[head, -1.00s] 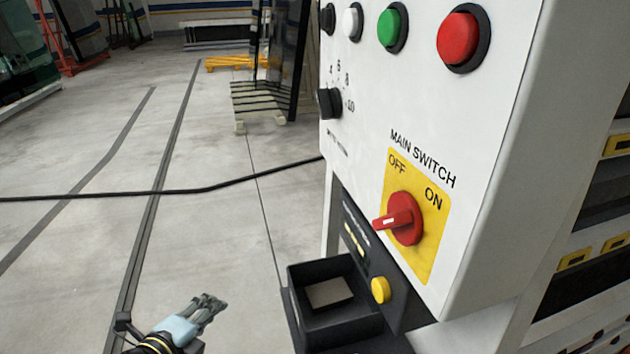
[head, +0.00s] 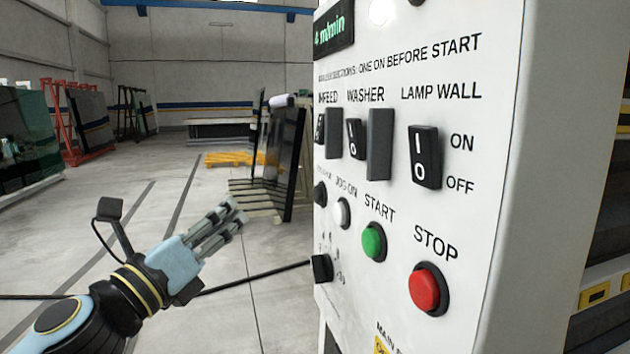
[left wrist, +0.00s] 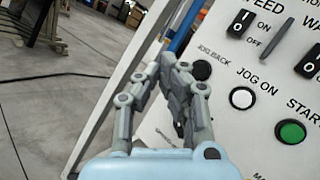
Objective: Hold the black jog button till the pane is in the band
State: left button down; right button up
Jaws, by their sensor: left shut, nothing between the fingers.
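The black jog button (head: 320,193) is at the left edge of the white control panel (head: 395,215), seen at a steep slant. In the left wrist view the black button (left wrist: 202,70) is beside the "JOG BACK" label, just right of the fingertips. My left gripper (head: 234,215) is shut and empty, left of the panel and apart from it in the head view. The left wrist view shows its fingers (left wrist: 172,65) near the button; contact cannot be told. No pane inside the washer and no band can be made out. My right gripper is not in view.
A white JOG ON button (head: 343,213), a green START button (head: 373,242) and a red STOP button (head: 426,288) sit close by. Switches (head: 425,157) are above them. A black knob (head: 322,268) is below. Dark panes (head: 288,150) stand on a rack behind.

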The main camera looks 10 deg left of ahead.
aim_at(319, 195)
pick_arm(q)
jog(key=r, duration=0.1)
jog(key=r+p, duration=0.1)
jog(key=shift+w+r, duration=0.2)
jog(key=shift+r, duration=0.15)
jog(key=w+d+p, duration=0.1)
jog(key=w+d, duration=0.3)
jog(key=d, duration=0.3)
jog(key=shift+w+d+p, duration=0.2)
jog(key=shift+d+p, duration=0.1)
jog(key=shift+p, duration=0.1)
dwell(1.3)
jog(key=shift+w+d, duration=0.2)
jog(key=shift+d, duration=0.2)
